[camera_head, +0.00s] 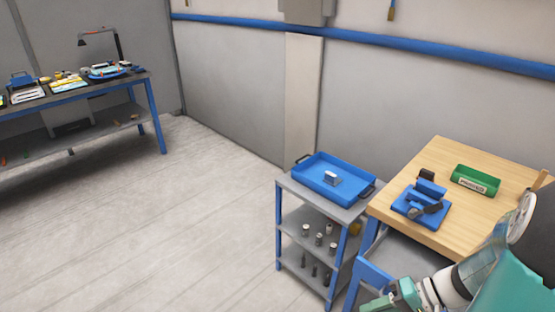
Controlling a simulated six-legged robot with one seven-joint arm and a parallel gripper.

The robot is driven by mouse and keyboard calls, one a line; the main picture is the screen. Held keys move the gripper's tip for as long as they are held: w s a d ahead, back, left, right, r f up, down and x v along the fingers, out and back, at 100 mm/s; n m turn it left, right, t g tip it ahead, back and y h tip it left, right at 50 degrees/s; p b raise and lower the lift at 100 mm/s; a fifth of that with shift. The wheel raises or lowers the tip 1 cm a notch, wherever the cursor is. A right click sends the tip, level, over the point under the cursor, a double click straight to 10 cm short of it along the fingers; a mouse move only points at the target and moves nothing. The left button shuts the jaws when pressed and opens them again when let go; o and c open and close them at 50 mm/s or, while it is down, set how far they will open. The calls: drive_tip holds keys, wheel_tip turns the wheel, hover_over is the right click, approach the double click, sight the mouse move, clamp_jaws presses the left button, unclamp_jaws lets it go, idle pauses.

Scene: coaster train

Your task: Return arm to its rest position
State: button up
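My arm (462,277), with green, white and dark links, shows in the lower right corner of the head view. It is bent in front of the wooden table's near side. A green and dark part of it reaches left along the bottom edge of the picture. I cannot make out the gripper's fingers or anything held in them.
A wooden table (455,158) at right holds a blue fixture (422,204) and a green bin (475,180). Left of it stands a grey shelf cart with a blue tray (318,182) holding a small metal part. A workbench (86,85) stands far left. The floor between is clear.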

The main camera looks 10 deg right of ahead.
drive_tip(key=a+r+n+t+h, duration=0.1)
drive_tip(key=a+r+h, duration=0.4)
drive_tip(key=r, duration=0.4)
drive_tip(key=a+r+n+t+h, duration=0.2)
drive_tip(key=a+r+h, duration=0.3)
drive_tip(key=r, duration=0.4)
drive_tip(key=shift+s+a+t, duration=0.3)
drive_tip(key=shift+a, duration=0.2)
drive_tip(key=shift+d, duration=0.15)
